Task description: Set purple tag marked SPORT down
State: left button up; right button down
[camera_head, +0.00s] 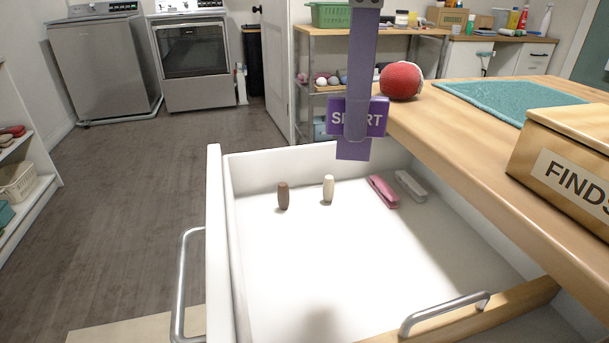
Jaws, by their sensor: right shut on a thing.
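The purple tag (376,118) marked SPORT is held up in front of me, above the far end of the open white drawer (300,255). My right gripper (355,125) comes down from the top edge and is shut on the tag. My left gripper is not in view.
In the drawer stand a brown peg (283,195) and a cream peg (328,188); a pink stapler-like item (383,191) and a white one (410,186) lie at right. The drawer's front is bare. A wooden counter (450,135) borders it, with a red ball (401,80).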

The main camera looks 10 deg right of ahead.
notch_tip(320, 180, down, 11)
jog(key=shift+r+b, duration=0.1)
jog(key=shift+b, duration=0.35)
notch_tip(320, 180, down, 4)
jog(key=shift+f+b, duration=0.15)
jog(key=shift+b, duration=0.25)
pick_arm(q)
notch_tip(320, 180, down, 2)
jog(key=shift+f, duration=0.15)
pick_arm(e)
jog(key=shift+f, duration=0.1)
jog(key=c, duration=0.9)
grip_release()
jog(key=shift+r, duration=0.5)
pick_arm(q)
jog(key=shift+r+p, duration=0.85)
jog(key=shift+p, duration=0.05)
pick_arm(e)
notch_tip(320, 180, up, 11)
jog(key=shift+r, duration=0.2)
jog(key=shift+a, duration=0.1)
